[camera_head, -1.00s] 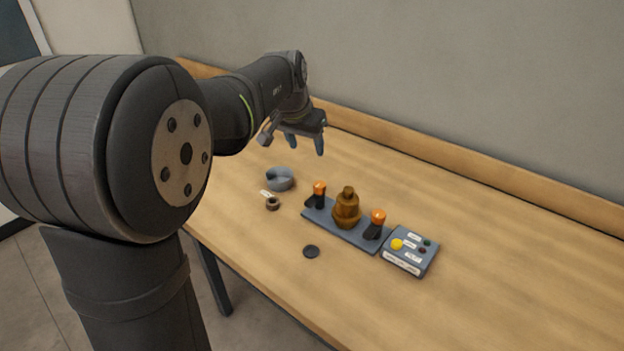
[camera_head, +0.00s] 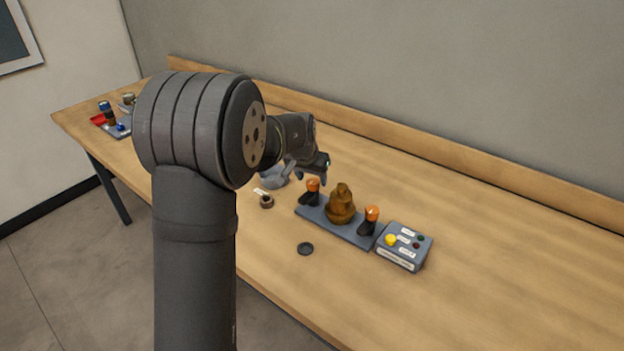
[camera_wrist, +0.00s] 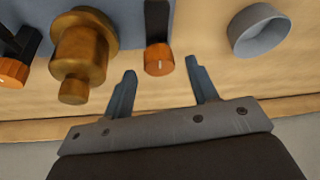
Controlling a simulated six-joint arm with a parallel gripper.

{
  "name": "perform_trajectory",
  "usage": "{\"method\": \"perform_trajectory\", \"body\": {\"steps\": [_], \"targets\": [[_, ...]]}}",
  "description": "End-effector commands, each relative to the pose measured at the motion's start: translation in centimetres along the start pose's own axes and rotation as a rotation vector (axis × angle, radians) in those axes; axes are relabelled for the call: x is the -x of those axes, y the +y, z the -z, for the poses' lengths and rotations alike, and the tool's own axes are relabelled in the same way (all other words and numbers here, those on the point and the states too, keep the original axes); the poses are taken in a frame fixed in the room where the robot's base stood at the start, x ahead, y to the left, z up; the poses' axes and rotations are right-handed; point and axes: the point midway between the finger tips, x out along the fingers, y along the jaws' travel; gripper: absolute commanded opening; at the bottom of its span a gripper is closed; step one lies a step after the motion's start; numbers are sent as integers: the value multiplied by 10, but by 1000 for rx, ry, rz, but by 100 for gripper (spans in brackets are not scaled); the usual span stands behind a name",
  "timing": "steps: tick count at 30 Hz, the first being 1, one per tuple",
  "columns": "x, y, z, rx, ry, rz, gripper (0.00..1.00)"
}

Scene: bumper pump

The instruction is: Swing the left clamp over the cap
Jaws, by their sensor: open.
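The left clamp (camera_head: 309,196), a black body with an orange tip, stands at the left end of a blue-grey base plate (camera_head: 355,236). A stepped brass-brown piece (camera_head: 341,206) rises from the plate's middle, with the right clamp (camera_head: 370,222) beyond it. I cannot tell which part is the cap. My gripper (camera_head: 313,171) is open and empty, just behind the left clamp. In the wrist view, the left clamp's orange tip (camera_wrist: 159,60) lies between the lines of the two spread fingers (camera_wrist: 160,70), slightly ahead of their tips. The brass-brown piece (camera_wrist: 84,55) is to its left there.
A blue-grey bowl (camera_wrist: 259,31) lies beside the plate, partly hidden by my arm in the head view. A small dark ring (camera_head: 266,201) and black disc (camera_head: 305,249) lie nearby. A button box (camera_head: 403,247) adjoins the plate's right end. The table's right side is clear.

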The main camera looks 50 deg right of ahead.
Motion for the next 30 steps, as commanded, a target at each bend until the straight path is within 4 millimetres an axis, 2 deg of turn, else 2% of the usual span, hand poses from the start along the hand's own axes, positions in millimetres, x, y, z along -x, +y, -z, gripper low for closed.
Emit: {"method": "perform_trajectory", "body": {"steps": [4,14,21,30], "targets": [[-12,0,0,0,-1,0,53],[-14,0,0,0,0,0,53],[-14,0,0,0,0,0,9],[-14,1,0,30,-1,12,9]]}}
